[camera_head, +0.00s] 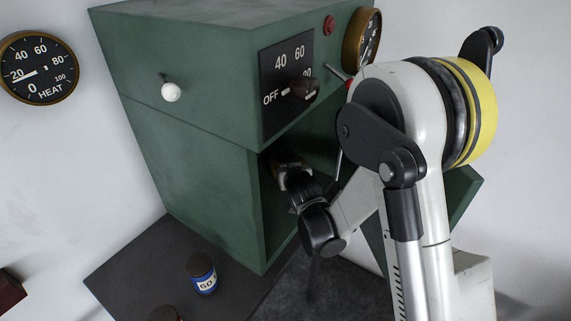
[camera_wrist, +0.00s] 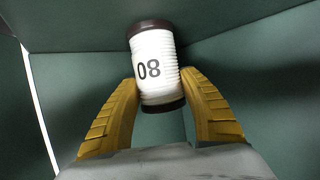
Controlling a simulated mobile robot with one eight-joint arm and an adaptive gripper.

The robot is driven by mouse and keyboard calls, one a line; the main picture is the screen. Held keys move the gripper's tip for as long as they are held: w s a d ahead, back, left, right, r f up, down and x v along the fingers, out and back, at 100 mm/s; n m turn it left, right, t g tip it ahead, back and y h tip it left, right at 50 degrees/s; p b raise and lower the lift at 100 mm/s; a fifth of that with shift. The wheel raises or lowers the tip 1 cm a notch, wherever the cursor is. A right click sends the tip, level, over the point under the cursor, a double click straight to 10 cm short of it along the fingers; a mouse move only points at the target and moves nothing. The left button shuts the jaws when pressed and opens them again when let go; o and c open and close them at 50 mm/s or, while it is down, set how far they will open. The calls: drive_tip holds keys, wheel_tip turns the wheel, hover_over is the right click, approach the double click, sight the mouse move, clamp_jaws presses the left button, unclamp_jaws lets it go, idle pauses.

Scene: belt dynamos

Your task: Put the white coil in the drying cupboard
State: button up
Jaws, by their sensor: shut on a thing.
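The white coil (camera_wrist: 157,68), marked 08 with dark brown end caps, is held between the two yellow fingers of my gripper (camera_wrist: 160,95) in the wrist view. It looks tilted slightly there. Green walls surround it. In the head view, my gripper (camera_head: 287,166) reaches into the open lower compartment of the green drying cupboard (camera_head: 195,140). The coil is hidden or too small to make out in that view. Whether the coil touches the compartment floor cannot be told.
A blue coil (camera_head: 204,280) stands on the dark bench (camera_head: 140,275) in front of the cupboard; a dark red thing (camera_head: 165,313) is partly cut off beside it. The cupboard carries a dial plate with a knob (camera_head: 303,89). A HEAT gauge (camera_head: 38,68) hangs on the wall.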

drive_tip(key=o, duration=1.4)
drive_tip(key=shift+f, duration=0.1)
drive_tip(key=shift+c, duration=0.2)
drive_tip(key=s+d+r+g+h+p, duration=0.1)
drive_tip(key=s+d+r, duration=0.25)
drive_tip(key=s, duration=0.35)
drive_tip(key=s+d+r+m+g, duration=0.1)
drive_tip(key=s+d+r, duration=0.25)
drive_tip(key=s, duration=0.25)
drive_tip(key=s+d+r+g+h+p, duration=0.1)
drive_tip(key=s+d+r, duration=0.25)
drive_tip(key=s, duration=0.35)
drive_tip(key=s+d+r+g, duration=0.2)
drive_tip(key=s+d+g, duration=0.1)
drive_tip(key=s, duration=1.1)
drive_tip(key=shift+s+r, duration=0.2)
